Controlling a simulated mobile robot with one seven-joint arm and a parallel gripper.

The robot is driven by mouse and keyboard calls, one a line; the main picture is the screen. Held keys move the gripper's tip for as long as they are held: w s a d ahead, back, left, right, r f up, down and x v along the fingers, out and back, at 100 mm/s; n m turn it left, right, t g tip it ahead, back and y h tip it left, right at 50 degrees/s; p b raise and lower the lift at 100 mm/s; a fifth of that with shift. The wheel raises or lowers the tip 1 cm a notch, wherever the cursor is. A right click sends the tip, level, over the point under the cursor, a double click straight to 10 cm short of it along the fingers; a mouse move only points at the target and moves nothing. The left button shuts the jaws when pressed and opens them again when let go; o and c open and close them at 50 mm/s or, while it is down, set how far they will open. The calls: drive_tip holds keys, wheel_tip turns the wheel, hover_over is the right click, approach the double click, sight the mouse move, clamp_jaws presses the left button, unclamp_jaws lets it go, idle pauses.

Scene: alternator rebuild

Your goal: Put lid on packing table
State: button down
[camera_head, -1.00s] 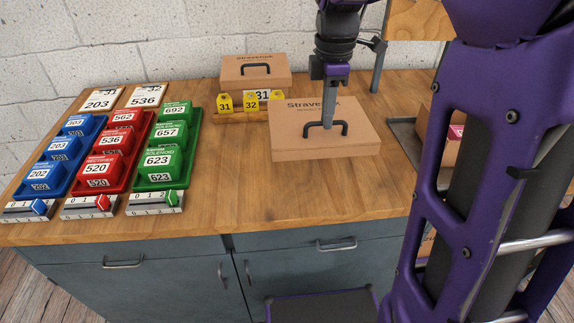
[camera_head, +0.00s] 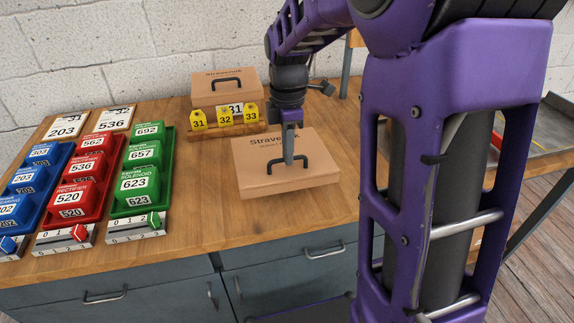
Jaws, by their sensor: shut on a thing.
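A brown cardboard lid (camera_head: 255,183) with printed lettering and a black handle on top is on or just above the wooden table (camera_head: 195,225), near its front right. I cannot tell whether its underside touches the wood. My gripper (camera_head: 289,161) points straight down and is shut on the lid's black handle (camera_head: 306,160). The lid looks level. My arm hides part of the table to its right.
A second cardboard lid or box (camera_head: 240,92) with a handle stands behind, by the wall. Yellow numbered tags (camera_head: 225,117) stand in a wooden holder before it. Blue, red (camera_head: 75,201) and green (camera_head: 136,185) bins stand left. Bare wood lies between the bins and the lid.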

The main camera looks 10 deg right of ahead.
wheel_tip(320, 180, down, 4)
drive_tip(key=shift+r, duration=0.2)
drive_tip(key=c, duration=0.9)
unclamp_jaws()
wheel_tip(320, 180, up, 12)
drive_tip(key=shift+r+p, duration=0.1)
drive_tip(key=shift+p, duration=0.85)
